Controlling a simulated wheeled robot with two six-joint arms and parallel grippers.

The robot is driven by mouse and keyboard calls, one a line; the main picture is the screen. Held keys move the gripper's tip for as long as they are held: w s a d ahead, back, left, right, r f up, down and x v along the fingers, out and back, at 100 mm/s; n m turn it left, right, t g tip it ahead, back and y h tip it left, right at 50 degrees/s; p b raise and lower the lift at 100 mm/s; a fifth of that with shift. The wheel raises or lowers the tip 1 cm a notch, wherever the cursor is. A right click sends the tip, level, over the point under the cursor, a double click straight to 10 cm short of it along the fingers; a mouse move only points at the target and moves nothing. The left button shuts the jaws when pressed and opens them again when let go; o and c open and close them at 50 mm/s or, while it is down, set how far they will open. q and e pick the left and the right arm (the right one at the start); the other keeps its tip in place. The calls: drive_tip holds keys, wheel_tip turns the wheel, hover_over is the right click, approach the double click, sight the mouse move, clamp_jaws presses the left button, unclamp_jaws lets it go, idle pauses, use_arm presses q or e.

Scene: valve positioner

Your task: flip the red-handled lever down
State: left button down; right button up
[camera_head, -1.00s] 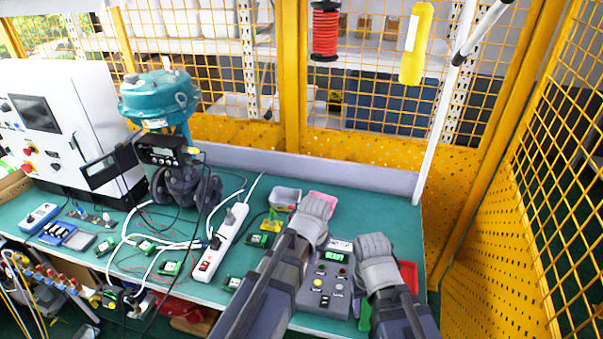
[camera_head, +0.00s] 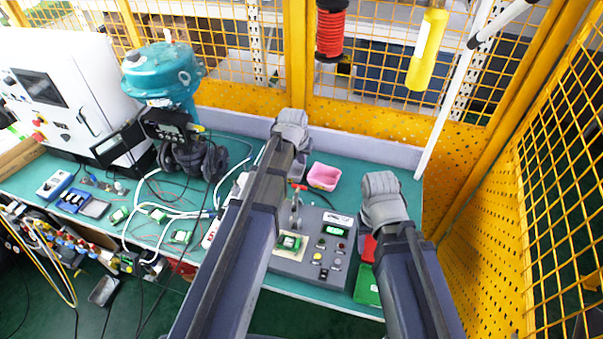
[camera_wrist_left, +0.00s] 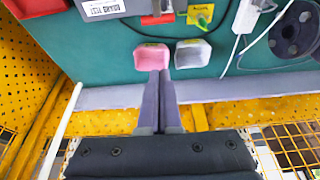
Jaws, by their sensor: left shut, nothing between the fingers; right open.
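The red-handled lever (camera_head: 299,187) stands at the back left of the grey control box (camera_head: 312,268), with its red handle upward. My left forearm passes close beside it in the head view. A red piece (camera_wrist_left: 157,19) at the box's edge in the left wrist view may be its handle. My left gripper (camera_head: 291,117) is shut and empty, beyond the lever near the table's back edge; its fingers (camera_wrist_left: 160,80) point at the pink tray in the wrist view. My right gripper (camera_head: 379,183) is open and empty, to the right of the box; its fingertips are hard to make out.
A pink tray (camera_head: 323,176) and a grey tray (camera_wrist_left: 192,53) lie behind the box. Red (camera_head: 369,247) and green (camera_head: 367,287) bins stand at its right. A white power strip lies left, partly hidden by my left arm. Yellow mesh fencing closes the back and right.

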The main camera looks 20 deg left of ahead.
use_arm(q)
drive_tip(key=b+x, duration=1)
drive_tip(key=s, duration=0.4)
drive_tip(key=shift+a+p, duration=0.1)
drive_tip(key=shift+p, duration=0.3)
drive_tip(key=shift+s, duration=0.2)
drive_tip(key=shift+s+r+t, duration=0.1)
drive_tip(key=shift+s+t, duration=0.2)
drive_tip(key=shift+s, duration=0.05)
